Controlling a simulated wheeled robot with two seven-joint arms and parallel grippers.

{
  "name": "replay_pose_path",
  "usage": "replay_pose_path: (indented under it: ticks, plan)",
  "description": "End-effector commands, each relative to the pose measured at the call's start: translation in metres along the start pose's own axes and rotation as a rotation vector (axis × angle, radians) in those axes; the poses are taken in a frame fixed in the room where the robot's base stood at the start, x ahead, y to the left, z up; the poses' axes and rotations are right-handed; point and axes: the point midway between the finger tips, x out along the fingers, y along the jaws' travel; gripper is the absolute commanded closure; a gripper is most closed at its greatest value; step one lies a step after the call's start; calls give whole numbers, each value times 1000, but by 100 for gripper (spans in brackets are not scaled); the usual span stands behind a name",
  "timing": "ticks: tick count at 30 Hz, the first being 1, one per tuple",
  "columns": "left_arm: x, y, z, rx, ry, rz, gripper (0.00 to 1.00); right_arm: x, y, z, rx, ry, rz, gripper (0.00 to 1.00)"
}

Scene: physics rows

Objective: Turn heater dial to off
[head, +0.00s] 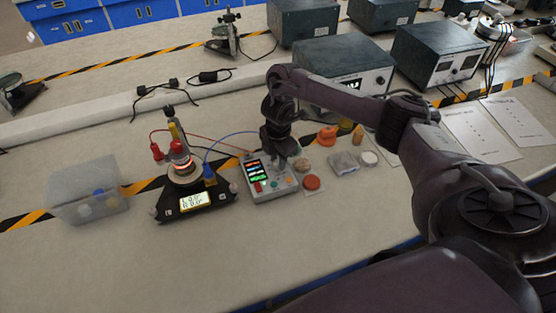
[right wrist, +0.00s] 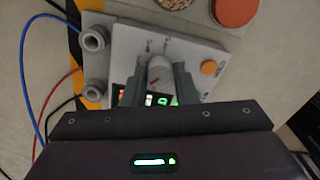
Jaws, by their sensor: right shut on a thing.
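The heater control box (head: 268,180) is a light grey unit with a lit display of red, white and green bars, standing on the bench. My right gripper (head: 286,158) comes down over its right part. In the right wrist view the gripper (right wrist: 160,82) is shut on the grey dial (right wrist: 160,70), with one finger on each side. Dial marks show on the panel just beyond the fingers, too small to read. The heater (head: 184,172), glowing orange, stands on a black base with a lit readout (head: 194,201), left of the box. My left gripper is not in view.
A clear plastic bin (head: 88,192) stands at the left. Small samples, including a red disc (head: 312,183) and a white dish (head: 369,158), lie right of the box. Red and blue cables run to the heater. Grey instruments (head: 436,52) stand at the back.

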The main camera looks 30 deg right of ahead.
Motion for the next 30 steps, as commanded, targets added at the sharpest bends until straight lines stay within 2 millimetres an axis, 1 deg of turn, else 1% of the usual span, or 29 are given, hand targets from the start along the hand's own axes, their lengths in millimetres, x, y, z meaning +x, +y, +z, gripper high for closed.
replay_pose_path:
  ticks: [9, 15, 21, 30]
  plan:
    - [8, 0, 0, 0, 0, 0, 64, -1, 2, 0, -292, 0, 6, 97]
    - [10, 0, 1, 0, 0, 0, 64, -2, 3, 0, -447, -1, 7, 97]
    - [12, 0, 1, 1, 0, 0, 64, -2, 3, 0, -561, -2, 6, 97]
    - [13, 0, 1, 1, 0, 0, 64, -2, 3, 0, -642, -2, 7, 97]
